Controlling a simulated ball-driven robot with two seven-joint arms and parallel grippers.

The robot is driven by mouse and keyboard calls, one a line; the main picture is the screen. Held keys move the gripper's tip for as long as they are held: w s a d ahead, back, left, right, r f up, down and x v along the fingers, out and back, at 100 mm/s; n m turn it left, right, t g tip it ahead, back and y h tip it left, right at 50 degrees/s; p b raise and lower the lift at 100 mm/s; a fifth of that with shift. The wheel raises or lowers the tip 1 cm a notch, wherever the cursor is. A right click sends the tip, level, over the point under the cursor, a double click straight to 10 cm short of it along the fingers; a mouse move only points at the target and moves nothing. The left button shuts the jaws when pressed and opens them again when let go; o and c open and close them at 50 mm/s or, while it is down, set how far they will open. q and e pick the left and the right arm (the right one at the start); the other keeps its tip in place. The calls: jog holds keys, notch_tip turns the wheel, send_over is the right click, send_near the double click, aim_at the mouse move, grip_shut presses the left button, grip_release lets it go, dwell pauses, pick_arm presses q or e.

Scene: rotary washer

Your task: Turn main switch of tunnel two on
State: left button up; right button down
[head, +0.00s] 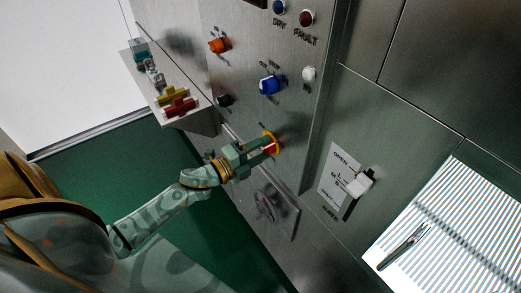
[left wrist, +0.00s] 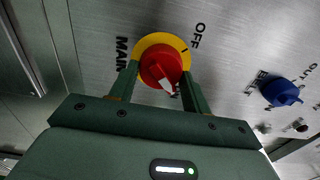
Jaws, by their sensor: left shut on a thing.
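The main switch is a red knob on a yellow ring (left wrist: 175,44) on the steel panel; it also shows in the head view (head: 276,144). In the left wrist view, "MAIN" is printed left of it and "OFF" at its upper right. The knob's white pointer slants to the lower right, away from "OFF", toward a label partly hidden by a finger. My left gripper (head: 262,146) is shut on the red knob, one finger on each side, as the left wrist view also shows (left wrist: 160,76). My right gripper is not in view.
A blue selector knob (head: 270,84) and an orange button (head: 219,45) sit higher on the panel. A grey handwheel (head: 267,204) is below the gripper. A shelf (head: 150,92) with coloured items juts out at left. A gate lever (head: 359,183) is at right.

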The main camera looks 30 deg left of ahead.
pick_arm(q)
jog(key=shift+f, duration=0.1)
jog(key=o, duration=0.9)
jog(key=shift+o, duration=0.2)
jog(key=b+v, duration=0.1)
jog(key=v, duration=1.5)
jog(key=shift+s, duration=0.25)
